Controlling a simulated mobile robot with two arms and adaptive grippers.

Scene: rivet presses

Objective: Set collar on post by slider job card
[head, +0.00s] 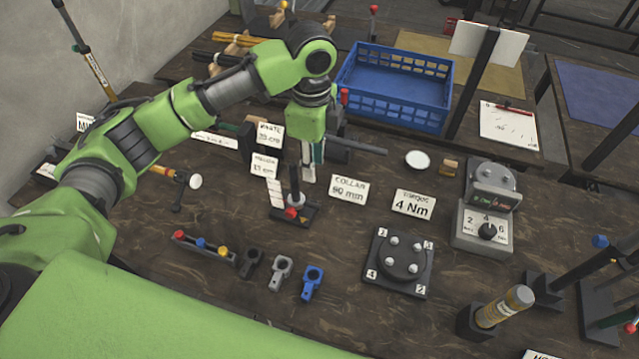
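A short post (296,186) stands on a dark base with a red knob, beside a striped scale (275,191). Three collars, black (250,263), grey (280,269) and blue (313,281), lie in a row in front of it. A card (348,189) reads "COLLAR 90 mm" and another (413,204) reads "TORQUE 4 Nm". Two smaller cards (269,136) (264,165) stand behind the post. My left gripper (309,176) points down just behind the post's top; I cannot tell whether it touches it. Its finger gap is unclear. My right gripper is out of view.
A blue crate (393,112) stands at the back. A dial box (484,231) and a plate with numbered corners (400,264) are to the right. A strip with coloured knobs (204,248) lies left of the collars.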

